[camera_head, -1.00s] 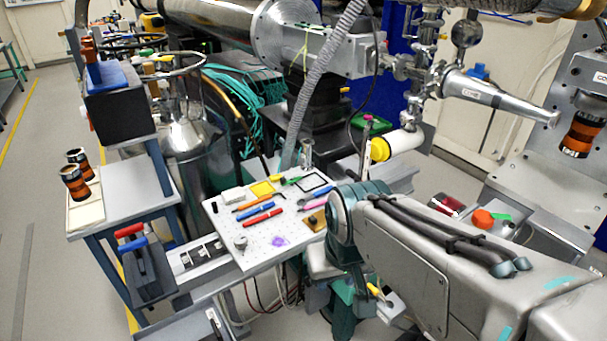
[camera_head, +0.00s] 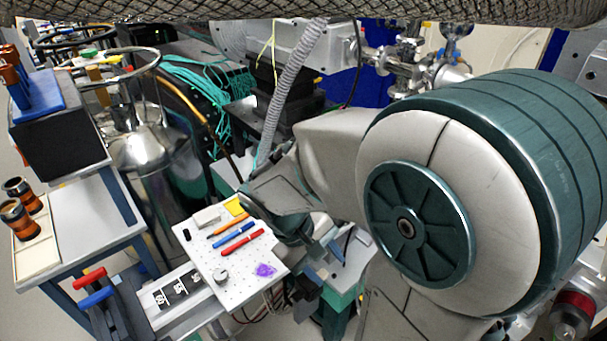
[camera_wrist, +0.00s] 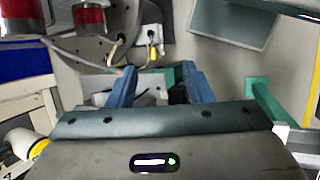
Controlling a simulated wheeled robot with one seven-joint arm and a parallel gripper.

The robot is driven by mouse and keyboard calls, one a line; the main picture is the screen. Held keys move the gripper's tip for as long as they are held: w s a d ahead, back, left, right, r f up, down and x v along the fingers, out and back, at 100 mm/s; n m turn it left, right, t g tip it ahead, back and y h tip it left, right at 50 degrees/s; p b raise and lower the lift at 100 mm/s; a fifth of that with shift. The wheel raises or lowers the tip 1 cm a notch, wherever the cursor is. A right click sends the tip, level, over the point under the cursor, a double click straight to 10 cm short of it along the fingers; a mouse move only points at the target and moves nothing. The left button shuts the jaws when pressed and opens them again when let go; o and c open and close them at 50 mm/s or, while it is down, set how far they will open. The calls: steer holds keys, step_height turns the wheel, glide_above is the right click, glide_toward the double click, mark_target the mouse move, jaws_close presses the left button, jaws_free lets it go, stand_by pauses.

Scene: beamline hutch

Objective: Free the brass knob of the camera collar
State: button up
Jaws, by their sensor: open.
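My gripper (camera_wrist: 158,72) is open, with two blue fingers apart and nothing visibly held between them. In the wrist view a small yellow-and-white fitting (camera_wrist: 153,50) with a cable shows beyond the fingertips. I cannot make out the brass knob or the camera collar in either view now. My large arm joint covers much of the right side of the head view and may hide them.
A perforated white board (camera_head: 222,290) carries several pens and small parts. Red-banded cylinders (camera_wrist: 82,18) show at the wrist view's top left. A steel vessel (camera_head: 150,150) stands behind.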

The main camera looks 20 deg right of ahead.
steer(key=w+a+f+n+t+h+p, duration=0.2)
steer(key=w+n+t+h, duration=0.2)
steer(key=w+n+h, duration=0.25)
steer(key=w+a+f+n+t+h+p, duration=0.1)
steer(key=w+f+n+t+h+p, duration=0.2)
steer(key=w+n+t+h, duration=0.3)
steer(key=shift+g+y, duration=0.35)
steer(key=shift+g, duration=0.35)
steer(key=p+x, duration=0.1)
steer(key=x, duration=0.3)
steer(key=p+x, duration=0.1)
steer(key=x, duration=0.4)
steer(key=w+p+x, duration=0.1)
steer(key=x, duration=0.3)
steer(key=shift+d+p, duration=0.25)
steer(key=shift+p, duration=0.1)
steer(key=shift+n, duration=0.25)
steer(key=c, duration=1)
